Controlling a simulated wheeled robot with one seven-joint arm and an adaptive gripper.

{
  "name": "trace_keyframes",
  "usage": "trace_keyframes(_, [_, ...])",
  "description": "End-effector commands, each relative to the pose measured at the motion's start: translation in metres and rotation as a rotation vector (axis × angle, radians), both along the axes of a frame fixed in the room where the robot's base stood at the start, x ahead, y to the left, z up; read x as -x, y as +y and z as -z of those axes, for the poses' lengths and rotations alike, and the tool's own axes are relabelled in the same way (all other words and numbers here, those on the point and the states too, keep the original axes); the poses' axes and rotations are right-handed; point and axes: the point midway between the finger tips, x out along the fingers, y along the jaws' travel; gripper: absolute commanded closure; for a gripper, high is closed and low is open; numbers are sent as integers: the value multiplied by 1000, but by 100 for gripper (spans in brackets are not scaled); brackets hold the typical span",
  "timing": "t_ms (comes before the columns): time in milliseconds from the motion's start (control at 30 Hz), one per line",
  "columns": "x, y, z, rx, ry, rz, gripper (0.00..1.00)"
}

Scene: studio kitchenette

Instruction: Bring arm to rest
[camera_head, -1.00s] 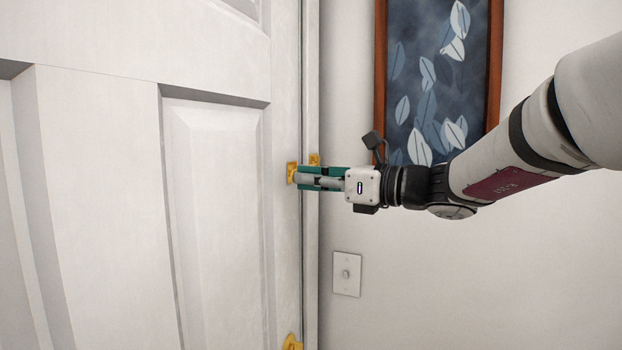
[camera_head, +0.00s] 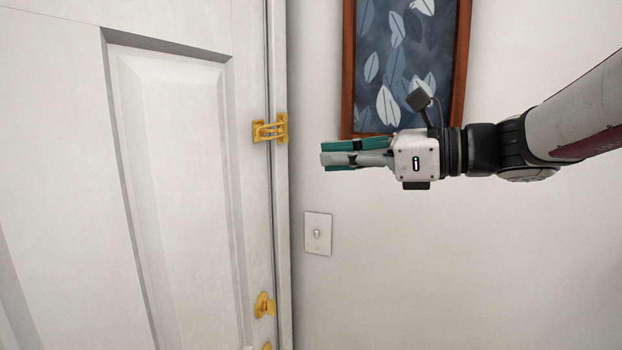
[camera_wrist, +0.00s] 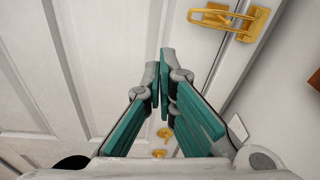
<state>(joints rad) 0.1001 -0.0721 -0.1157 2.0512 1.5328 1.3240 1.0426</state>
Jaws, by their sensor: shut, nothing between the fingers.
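My gripper (camera_head: 324,157) has teal-lined fingers and is shut and empty. In the head view it is held in the air to the right of the white door (camera_head: 180,180), apart from the brass latch (camera_head: 270,129). My arm reaches in from the right side of the picture. In the wrist view my gripper (camera_wrist: 160,80) points toward the door (camera_wrist: 110,60), with its fingertips together. The brass latch (camera_wrist: 230,20) shows at the upper right there, clear of the fingers.
A framed leaf picture (camera_head: 405,70) hangs on the wall behind my gripper. A light switch (camera_head: 318,233) is on the wall below. A brass knob (camera_head: 264,305) is lower on the door. The wall at the lower right is bare.

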Motion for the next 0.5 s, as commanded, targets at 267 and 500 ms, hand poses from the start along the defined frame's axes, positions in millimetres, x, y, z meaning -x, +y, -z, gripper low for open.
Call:
trace_keyframes(267, [108,0,87,671,-353,-264,100])
trace_keyframes(500, [177,-55,153,1262,-721,-623,100])
